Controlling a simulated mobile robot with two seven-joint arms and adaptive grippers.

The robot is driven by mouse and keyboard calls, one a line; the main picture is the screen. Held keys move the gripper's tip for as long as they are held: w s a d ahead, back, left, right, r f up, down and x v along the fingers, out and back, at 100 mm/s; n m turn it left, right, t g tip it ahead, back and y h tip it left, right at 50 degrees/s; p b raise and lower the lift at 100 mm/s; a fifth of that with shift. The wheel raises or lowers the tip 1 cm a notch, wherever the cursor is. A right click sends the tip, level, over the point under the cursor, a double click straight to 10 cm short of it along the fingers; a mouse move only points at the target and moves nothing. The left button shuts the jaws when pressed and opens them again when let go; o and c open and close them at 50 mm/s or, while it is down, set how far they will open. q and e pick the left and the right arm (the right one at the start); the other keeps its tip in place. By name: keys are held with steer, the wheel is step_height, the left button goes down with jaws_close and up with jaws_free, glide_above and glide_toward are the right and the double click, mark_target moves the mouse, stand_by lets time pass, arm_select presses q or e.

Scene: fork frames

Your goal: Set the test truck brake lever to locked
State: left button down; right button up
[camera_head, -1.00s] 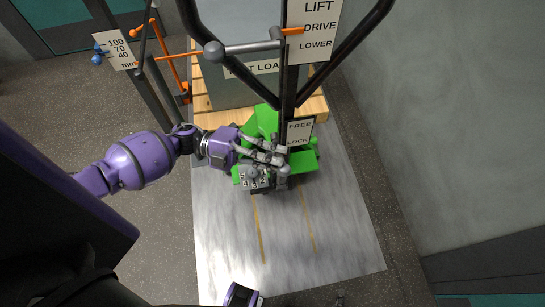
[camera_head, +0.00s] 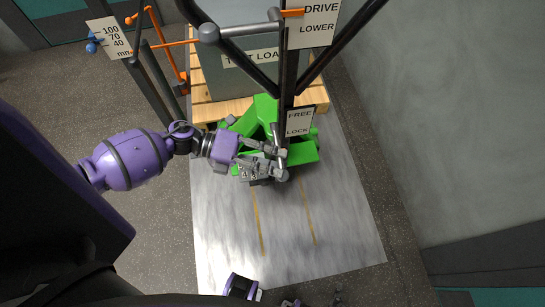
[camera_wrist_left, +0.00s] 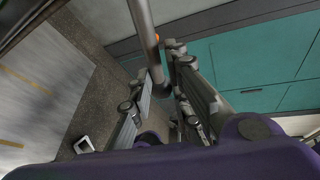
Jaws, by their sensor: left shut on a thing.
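The test truck is green (camera_head: 300,155) with a dark mast carrying a FREE / LOCK sign (camera_head: 299,121), LOCK being the lower word. The brake lever is a short grey rod beside and below this sign, mostly hidden by my fingers in the head view. My left gripper (camera_head: 275,165) reaches it from the left and is shut on it. In the left wrist view, the grey rod (camera_wrist_left: 146,35) runs down between the two fingers of the left gripper (camera_wrist_left: 165,85). Whether the lever sits exactly at LOCK I cannot tell. Parts of my right gripper (camera_head: 312,301) show at the bottom edge, cut off.
A LIFT / DRIVE / LOWER sign (camera_head: 318,28) and a grey handle with an orange tip (camera_head: 250,29) stand above. A wooden pallet (camera_head: 225,110) bears a grey test load (camera_head: 225,75). An orange-marked mm gauge (camera_head: 110,38) stands left. The pale floor sheet (camera_head: 340,240) in front is clear.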

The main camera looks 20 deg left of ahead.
arm_select(q)
steer(key=shift+f+m+t+y, duration=0.3)
steer(key=shift+f+m+y, duration=0.2)
steer(key=shift+f+m, duration=0.4)
arm_select(e)
steer(key=shift+s+f, duration=0.1)
steer(key=shift+f, duration=0.2)
arm_select(q)
steer(key=shift+a+f+b, duration=0.15)
steer(key=shift+f+b, duration=0.1)
steer(key=shift+b, duration=0.05)
arm_select(e)
steer(key=shift+s+f, duration=0.1)
steer(key=shift+s, duration=0.35)
arm_select(q)
steer(key=c, duration=1.9)
jaws_free()
steer(key=shift+c, duration=0.2)
steer(key=o, duration=0.4)
steer(key=shift+c, duration=0.2)
steer(key=v, duration=1.2)
arm_select(e)
steer(key=shift+w, duration=0.35)
arm_select(q)
steer(key=shift+w+r, duration=0.1)
steer(key=shift+r, duration=0.05)
